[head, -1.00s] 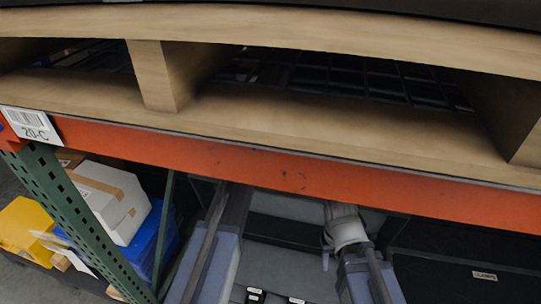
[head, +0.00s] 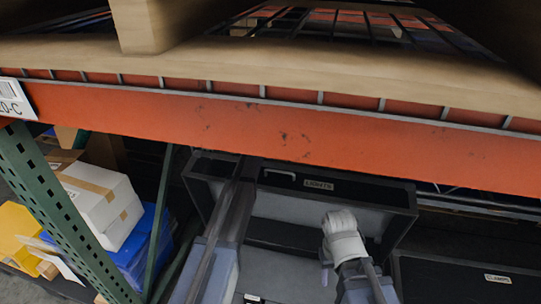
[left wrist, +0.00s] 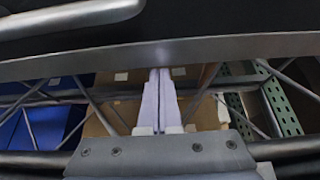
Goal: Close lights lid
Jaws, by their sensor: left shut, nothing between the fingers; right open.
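The lights tote stands below the orange beam in the head view. Its lid (head: 375,196), a dark panel labelled LIGHTS with a handle, stands raised at the back, so the grey inside (head: 265,265) shows. My left arm reaches over the tote's left side to the lid, and its fingertips are hidden in the head view. In the left wrist view my left gripper (left wrist: 160,78) is shut and empty, its tips at the grey rim of a dark panel with a handle; contact is unclear. My right gripper (head: 324,268) is open over the tote's right half, mostly hidden by its wrist.
The orange beam (head: 270,128) and wooden pallet (head: 300,65) hang close above. A dark tote labelled CLAMPS (head: 470,285) is at right. A green post (head: 60,215), white box (head: 100,205) and blue bin (head: 150,240) are at left.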

